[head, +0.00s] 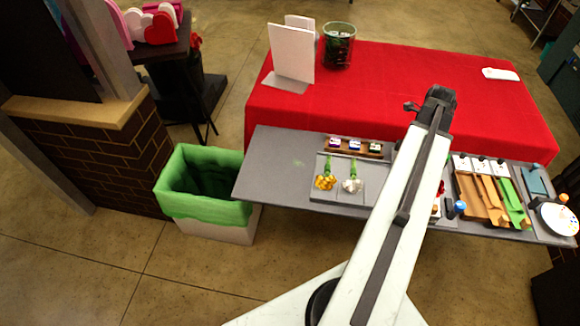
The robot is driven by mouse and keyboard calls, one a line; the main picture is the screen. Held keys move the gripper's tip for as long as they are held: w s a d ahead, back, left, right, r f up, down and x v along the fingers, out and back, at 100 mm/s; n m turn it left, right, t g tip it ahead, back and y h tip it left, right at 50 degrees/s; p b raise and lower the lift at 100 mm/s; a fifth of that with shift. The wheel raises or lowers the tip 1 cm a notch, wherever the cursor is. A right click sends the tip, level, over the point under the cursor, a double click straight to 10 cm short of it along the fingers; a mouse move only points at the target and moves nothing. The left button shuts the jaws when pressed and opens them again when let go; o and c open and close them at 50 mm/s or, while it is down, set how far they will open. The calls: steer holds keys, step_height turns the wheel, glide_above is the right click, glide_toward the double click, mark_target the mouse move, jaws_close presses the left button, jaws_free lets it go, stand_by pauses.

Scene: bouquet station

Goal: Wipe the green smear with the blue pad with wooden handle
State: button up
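A faint green smear (298,163) shows on the bare left part of the grey tabletop (262,180). A flat blue-teal piece (536,182) lies near the right end of the grey table; it may be the pad, but I cannot make out a wooden handle. A small blue object (459,207) stands at the front edge, right of my arm. My gripper (424,104) is at the far end of my arm, above the red cloth and well away from the smear. Its fingers are too small and dark to judge. My arm hides the middle of the grey table.
A green-lined bin (207,203) stands against the table's left end. A tray (322,191) with yellow and white flowers lies right of the smear. Wooden and green holders (480,198) and a round white palette (557,219) are at right. A red-covered table (390,75) is behind.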

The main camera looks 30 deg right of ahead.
step_height(320, 180, up, 7)
steer(key=p, duration=0.7)
step_height(320, 180, down, 7)
steer(key=b, duration=0.7)
steer(key=shift+w+f, duration=0.1)
steer(key=shift+f, duration=0.1)
steer(key=shift+r, duration=0.15)
